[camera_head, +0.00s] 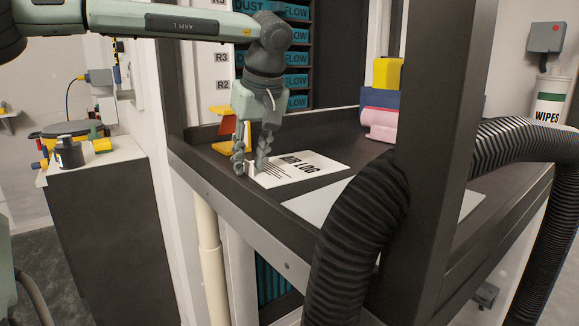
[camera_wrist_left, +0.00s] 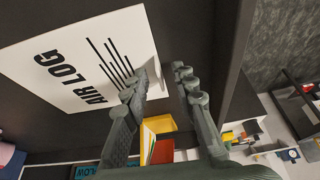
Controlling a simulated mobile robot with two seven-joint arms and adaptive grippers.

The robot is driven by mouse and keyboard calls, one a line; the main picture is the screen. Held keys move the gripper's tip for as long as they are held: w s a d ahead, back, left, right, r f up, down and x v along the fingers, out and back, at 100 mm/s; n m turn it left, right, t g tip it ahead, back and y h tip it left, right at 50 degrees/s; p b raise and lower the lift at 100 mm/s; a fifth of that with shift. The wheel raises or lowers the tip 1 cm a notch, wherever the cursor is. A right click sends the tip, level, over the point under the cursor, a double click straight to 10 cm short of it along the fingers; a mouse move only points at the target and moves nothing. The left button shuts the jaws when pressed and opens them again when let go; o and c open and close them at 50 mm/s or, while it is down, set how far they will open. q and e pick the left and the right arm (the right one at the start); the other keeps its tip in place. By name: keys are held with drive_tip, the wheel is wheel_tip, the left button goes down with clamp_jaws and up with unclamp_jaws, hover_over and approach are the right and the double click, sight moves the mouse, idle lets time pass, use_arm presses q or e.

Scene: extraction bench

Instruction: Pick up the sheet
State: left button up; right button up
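A white sheet printed AIR LOG (camera_head: 310,166) lies on the dark bench top. It also shows in the left wrist view (camera_wrist_left: 95,55), at upper left, with its heading and ruled lines. My left gripper (camera_head: 250,169) points down at the sheet's left edge. In the left wrist view my left gripper (camera_wrist_left: 168,73) has its fingers apart, with the sheet's edge reaching a little into the gap between them. Nothing is visibly clamped. Whether the fingertips touch the sheet or the bench I cannot tell. My right gripper is in neither view.
A pale flat panel (camera_head: 316,202) lies in front of the sheet, partly behind a black ribbed hose (camera_head: 350,235). A dark post (camera_head: 447,130) stands at right. A yellow and orange holder (camera_head: 224,125) stands behind the gripper. Pink, blue and yellow items (camera_head: 381,117) sit farther back.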

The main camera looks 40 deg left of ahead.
use_arm(q)
clamp_jaws()
wheel_tip(320, 180, up, 10)
idle(0.6)
